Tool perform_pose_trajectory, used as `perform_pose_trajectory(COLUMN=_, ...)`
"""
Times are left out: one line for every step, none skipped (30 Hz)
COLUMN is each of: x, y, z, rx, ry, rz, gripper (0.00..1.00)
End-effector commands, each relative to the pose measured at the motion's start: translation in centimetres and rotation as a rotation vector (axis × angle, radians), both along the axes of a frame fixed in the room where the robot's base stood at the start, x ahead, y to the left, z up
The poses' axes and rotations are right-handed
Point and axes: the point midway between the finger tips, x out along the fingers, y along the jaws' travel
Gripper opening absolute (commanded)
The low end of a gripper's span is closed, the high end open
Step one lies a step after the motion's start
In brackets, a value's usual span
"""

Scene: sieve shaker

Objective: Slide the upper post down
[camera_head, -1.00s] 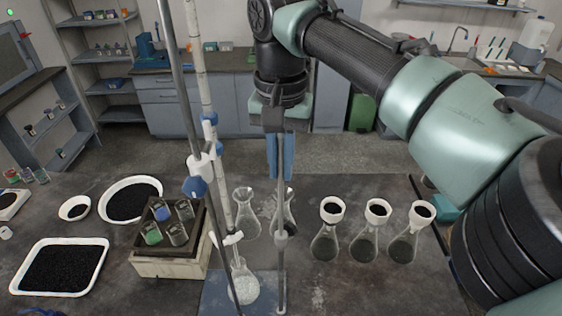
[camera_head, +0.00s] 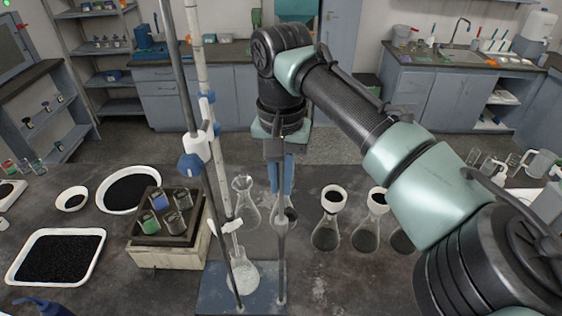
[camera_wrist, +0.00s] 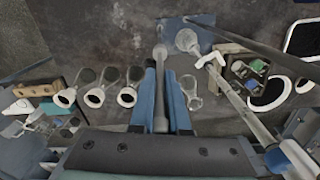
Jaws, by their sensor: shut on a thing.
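The upper post (camera_head: 281,200) is a slim grey upright rod. It stands above a collar (camera_head: 281,219) on the thicker lower post (camera_head: 281,262), which rises from the right side of a blue-grey base plate (camera_head: 262,294). My gripper (camera_head: 282,187) points down and is shut on the upper post, its blue fingers a short way above the collar. In the wrist view, the upper post (camera_wrist: 160,112) runs between the two blue fingers. The part of the post inside the lower one is hidden.
A tall metal rod (camera_head: 187,100) and a glass burette (camera_head: 207,130) with blue-knobbed clamps stand close left. A flask of white material (camera_head: 243,274) sits on the plate. Flasks with dark-filled funnels (camera_head: 327,232) stand right. A wooden box of jars (camera_head: 165,250) and trays of black grains (camera_head: 60,258) lie left.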

Motion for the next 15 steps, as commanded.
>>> perform_pose_trajectory(x=-0.1, y=0.2, z=-1.8, rx=0.007, ry=0.006, rz=0.001, gripper=0.00)
perform_pose_trajectory(x=-0.1, y=0.1, z=-2.4, rx=0.007, ry=0.004, rz=0.001, gripper=0.00)
perform_pose_trajectory(x=-0.1, y=0.1, z=-3.0, rx=0.007, ry=0.004, rz=0.001, gripper=0.00)
perform_pose_trajectory(x=-0.1, y=0.1, z=-3.4, rx=0.006, ry=0.003, rz=0.001, gripper=0.00)
perform_pose_trajectory(x=-0.1, y=0.1, z=-3.7, rx=0.006, ry=0.003, rz=0.001, gripper=0.00)
perform_pose_trajectory(x=0.0, y=0.1, z=-4.0, rx=0.005, ry=0.002, rz=0.000, gripper=0.00)
perform_pose_trajectory(x=0.0, y=0.1, z=-4.1, rx=0.004, ry=0.001, rz=0.000, gripper=0.00)
perform_pose_trajectory(x=0.0, y=0.0, z=-4.2, rx=0.003, ry=0.001, rz=-0.001, gripper=0.00)
perform_pose_trajectory(x=-0.1, y=0.0, z=-4.3, rx=0.002, ry=0.002, rz=-0.001, gripper=0.00)
perform_pose_trajectory(x=0.0, y=0.0, z=-4.4, rx=0.002, ry=0.002, rz=-0.001, gripper=0.00)
perform_pose_trajectory(x=0.0, y=0.0, z=-4.4, rx=0.001, ry=0.002, rz=-0.001, gripper=0.00)
perform_pose_trajectory(x=0.0, y=0.0, z=-4.4, rx=0.001, ry=0.002, rz=-0.001, gripper=0.00)
perform_pose_trajectory(x=-0.1, y=0.0, z=-4.4, rx=0.002, ry=0.003, rz=-0.001, gripper=0.00)
perform_pose_trajectory(x=-0.1, y=0.0, z=-4.4, rx=0.002, ry=0.003, rz=-0.001, gripper=0.00)
perform_pose_trajectory(x=-0.1, y=0.0, z=-4.5, rx=0.002, ry=0.004, rz=-0.001, gripper=0.00)
